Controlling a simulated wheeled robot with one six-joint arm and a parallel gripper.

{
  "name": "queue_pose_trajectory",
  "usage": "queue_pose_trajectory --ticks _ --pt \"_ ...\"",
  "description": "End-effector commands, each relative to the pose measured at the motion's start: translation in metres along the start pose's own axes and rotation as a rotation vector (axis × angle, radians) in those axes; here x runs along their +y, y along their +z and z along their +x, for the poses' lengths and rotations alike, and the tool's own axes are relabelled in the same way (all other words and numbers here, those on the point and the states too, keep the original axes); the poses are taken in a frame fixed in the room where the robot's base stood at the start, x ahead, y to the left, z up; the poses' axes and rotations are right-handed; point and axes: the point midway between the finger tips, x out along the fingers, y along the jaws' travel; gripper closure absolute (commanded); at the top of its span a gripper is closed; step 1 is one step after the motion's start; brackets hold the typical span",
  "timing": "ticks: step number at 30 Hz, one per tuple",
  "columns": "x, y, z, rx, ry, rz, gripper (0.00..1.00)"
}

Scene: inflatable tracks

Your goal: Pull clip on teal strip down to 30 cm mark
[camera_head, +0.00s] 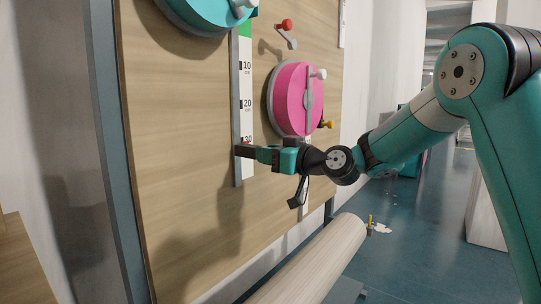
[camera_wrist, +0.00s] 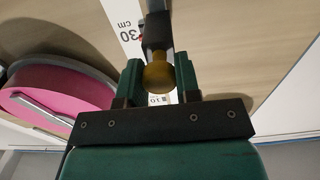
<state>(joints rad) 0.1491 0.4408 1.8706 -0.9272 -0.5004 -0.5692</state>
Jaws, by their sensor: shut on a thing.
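The clip (camera_head: 242,151) is a dark block on the grey strip (camera_head: 236,100) that hangs below the teal reel (camera_head: 205,12) beside a white scale (camera_head: 246,90). The clip sits close to the 30 mark (camera_head: 248,139), slightly below it in the head view. In the wrist view the dark clip (camera_wrist: 157,30) is beside the printed 30 cm (camera_wrist: 129,32), with a bit of red by it. My gripper (camera_head: 262,153) is shut on the clip's brass knob (camera_wrist: 158,76), a finger on each side. My gripper hides part of the scale below.
A pink reel (camera_head: 293,98) with a crank is right of the scale, close above my arm; it also shows in the wrist view (camera_wrist: 60,95). A red-knobbed lever (camera_head: 284,27) is higher. A pale roller (camera_head: 315,262) lies low in front. The board (camera_head: 175,150) left is clear.

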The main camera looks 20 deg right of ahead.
Motion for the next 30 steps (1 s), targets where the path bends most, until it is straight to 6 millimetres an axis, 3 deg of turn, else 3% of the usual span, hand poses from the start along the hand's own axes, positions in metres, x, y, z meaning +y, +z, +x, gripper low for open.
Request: queue_pose_trajectory --ticks 5,6,8,9,20,23,30 --pt "0.001 -0.001 0.0 0.001 0.004 -0.003 1.0" --pt "0.001 -0.001 0.0 0.001 0.004 -0.003 0.6" --pt "0.001 -0.001 0.0 0.001 0.003 -0.002 0.46" --pt "0.001 -0.001 0.0 0.001 0.003 -0.002 0.44" --pt "0.001 -0.001 -0.008 0.001 0.003 -0.001 0.44" --pt "0.002 0.0 -0.023 0.001 0.004 -0.001 0.44" --pt "0.003 0.001 -0.083 0.001 0.009 0.0 0.44"
